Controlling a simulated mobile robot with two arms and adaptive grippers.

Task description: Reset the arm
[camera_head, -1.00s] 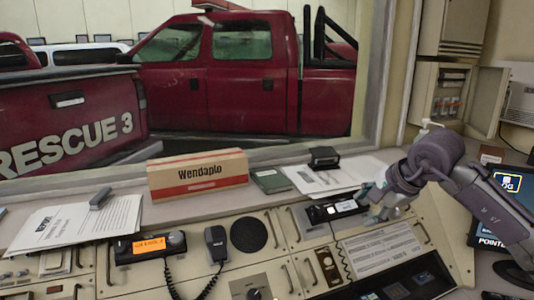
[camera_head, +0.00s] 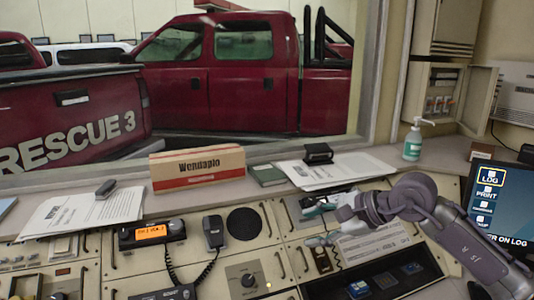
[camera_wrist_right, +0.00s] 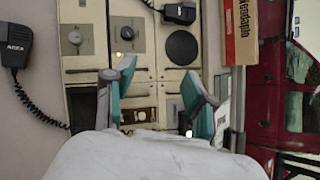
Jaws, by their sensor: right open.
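My right gripper (camera_head: 312,225) reaches in from the right, low over the right part of the console panel (camera_head: 283,265). Its two teal-padded fingers are apart with nothing between them. In the right wrist view, the open fingers (camera_wrist_right: 160,82) stand over beige panel faces with switches, a knob and a round speaker grille (camera_wrist_right: 182,48). In the head view the arm and gripper cover part of the console on the right, including part of the printed label sheet. My left gripper is not in view.
A handset (camera_head: 214,232) with a coiled cord and a radio with an orange display (camera_head: 151,234) sit on the console. A Wendaplo box (camera_head: 197,168), papers and a black stapler-like object (camera_head: 318,153) lie on the ledge. A sanitizer bottle (camera_head: 413,142) and a monitor (camera_head: 498,205) stand right.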

